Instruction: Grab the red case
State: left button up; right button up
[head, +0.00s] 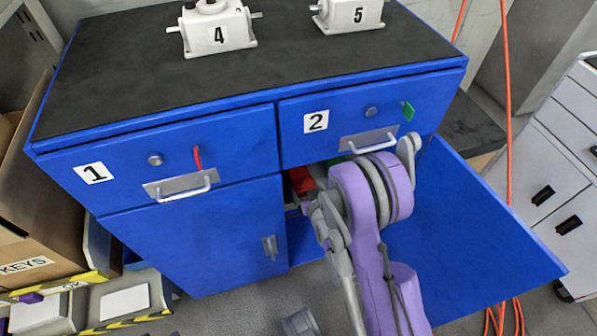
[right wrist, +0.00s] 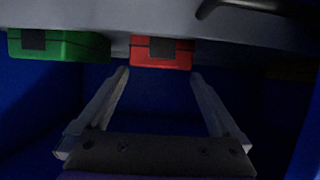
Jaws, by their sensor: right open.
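The red case (right wrist: 160,55) shows in the right wrist view at top centre, with a dark square latch on its front. In the head view a small red part of it (head: 302,180) shows inside the open lower compartment, left of my right arm. My right gripper (right wrist: 160,75) is open and empty; its two fingertips lie to either side of the red case and below it in the picture. I cannot tell whether they touch it. In the head view the right fingers are hidden inside the cabinet. My left gripper is not in view.
A green case (right wrist: 58,45) is left of the red one. The blue cabinet (head: 190,235) has its right lower door (head: 480,230) swung open. Drawers 1 and 2 are shut above. Screw jacks (head: 218,30) stand on top. A cardboard box (head: 40,215) stands at left.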

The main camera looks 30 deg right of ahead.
aim_at(299, 174)
jog(key=shift+p+x, duration=0.85)
jog(key=shift+x, duration=0.55)
jog(key=x, duration=0.5)
jog(key=shift+r, duration=0.25)
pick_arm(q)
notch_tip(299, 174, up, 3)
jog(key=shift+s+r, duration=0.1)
pick_arm(e)
grip_shut()
jog(key=shift+r, duration=0.1)
